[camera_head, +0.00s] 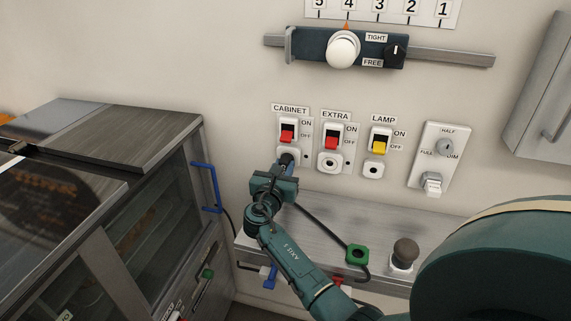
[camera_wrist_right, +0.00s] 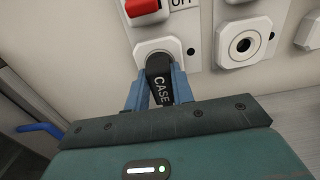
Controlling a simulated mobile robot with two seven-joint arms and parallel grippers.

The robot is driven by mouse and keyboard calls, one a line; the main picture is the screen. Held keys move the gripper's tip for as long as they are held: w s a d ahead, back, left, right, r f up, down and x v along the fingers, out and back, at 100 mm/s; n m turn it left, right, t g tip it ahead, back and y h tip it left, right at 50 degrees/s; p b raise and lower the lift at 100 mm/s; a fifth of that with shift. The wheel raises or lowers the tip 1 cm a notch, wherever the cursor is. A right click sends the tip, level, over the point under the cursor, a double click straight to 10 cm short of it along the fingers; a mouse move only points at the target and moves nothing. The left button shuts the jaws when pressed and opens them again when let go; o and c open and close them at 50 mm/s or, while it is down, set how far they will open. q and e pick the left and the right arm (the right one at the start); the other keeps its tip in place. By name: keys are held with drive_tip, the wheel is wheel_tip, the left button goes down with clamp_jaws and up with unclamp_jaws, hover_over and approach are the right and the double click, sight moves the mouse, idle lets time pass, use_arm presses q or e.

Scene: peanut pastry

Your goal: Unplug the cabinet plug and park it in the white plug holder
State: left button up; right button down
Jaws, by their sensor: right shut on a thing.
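The dark cabinet plug (camera_head: 287,158) is at the socket under the CABINET switch (camera_head: 288,133). In the right wrist view the plug (camera_wrist_right: 160,84) carries the letters "CASE", and its front end meets the round white socket (camera_wrist_right: 158,50). My right gripper (camera_head: 284,171) is shut on the plug, with one blue finger on each side of it in the wrist view (camera_wrist_right: 159,92). A dark cable runs from near the gripper along the shelf. A white base with a dark round top (camera_head: 403,257) stands on the shelf; I cannot tell whether it is the plug holder. My left gripper is not in view.
A green square piece (camera_head: 357,254) sits by the cable on the grey shelf (camera_head: 330,222). The EXTRA socket (camera_head: 329,162) and LAMP socket (camera_head: 373,169) are to the right. A glass-sided cabinet (camera_head: 150,225) with a blue handle (camera_head: 207,186) stands at the left.

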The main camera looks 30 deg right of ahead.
sight(284, 167)
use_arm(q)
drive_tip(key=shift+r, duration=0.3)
use_arm(e)
drive_tip(key=shift+s+a, duration=0.25)
drive_tip(key=shift+a, duration=0.1)
use_arm(q)
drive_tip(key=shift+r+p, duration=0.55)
drive_tip(key=shift+p, duration=0.25)
use_arm(e)
drive_tip(key=shift+v, duration=1.25)
